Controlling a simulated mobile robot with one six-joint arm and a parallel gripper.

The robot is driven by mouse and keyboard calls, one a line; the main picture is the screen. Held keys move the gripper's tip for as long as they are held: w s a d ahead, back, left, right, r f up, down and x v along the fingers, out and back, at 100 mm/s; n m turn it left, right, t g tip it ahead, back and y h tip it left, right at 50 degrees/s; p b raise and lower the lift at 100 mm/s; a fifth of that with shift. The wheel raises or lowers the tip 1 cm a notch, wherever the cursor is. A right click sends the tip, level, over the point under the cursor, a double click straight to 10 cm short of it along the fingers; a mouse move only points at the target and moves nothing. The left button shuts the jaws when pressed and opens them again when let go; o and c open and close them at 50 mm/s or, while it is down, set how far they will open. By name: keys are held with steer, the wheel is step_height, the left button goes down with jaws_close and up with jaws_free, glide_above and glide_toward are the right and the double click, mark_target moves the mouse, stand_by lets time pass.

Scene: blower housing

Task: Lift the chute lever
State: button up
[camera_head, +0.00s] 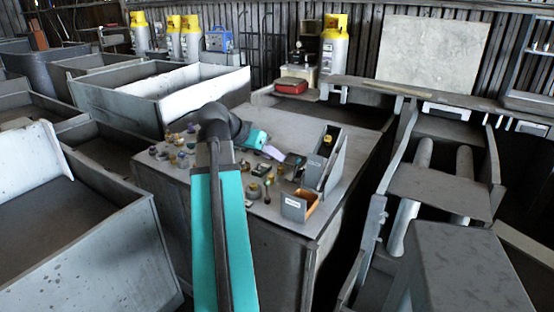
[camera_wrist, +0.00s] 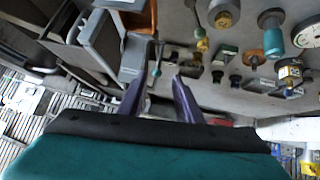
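My gripper (camera_wrist: 165,68) shows two purple fingers in the wrist view, spread apart with a gap between them. In the head view my gripper (camera_head: 272,153) is low over the far middle of the grey bench top, left of an upright grey chute-like box (camera_head: 330,158). The wrist view shows this box (camera_wrist: 98,40) at upper left, beside the left finger. A thin stalk with a small bluish knob (camera_wrist: 156,71) shows between the fingers; I cannot tell whether it is the chute lever. No contact with it is clear.
Several knobs and valves (camera_head: 178,145) stand on the bench's left part. Small switches and fittings (camera_head: 258,180) lie between my gripper and a labelled bin (camera_head: 298,206). A red case (camera_head: 291,86) sits behind. The bench's far right top is clear.

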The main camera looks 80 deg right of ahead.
steer(key=shift+w+a+r, duration=0.2)
steer(key=shift+a+r, duration=0.1)
steer(key=shift+r, duration=0.05)
steer(key=shift+c, duration=0.5)
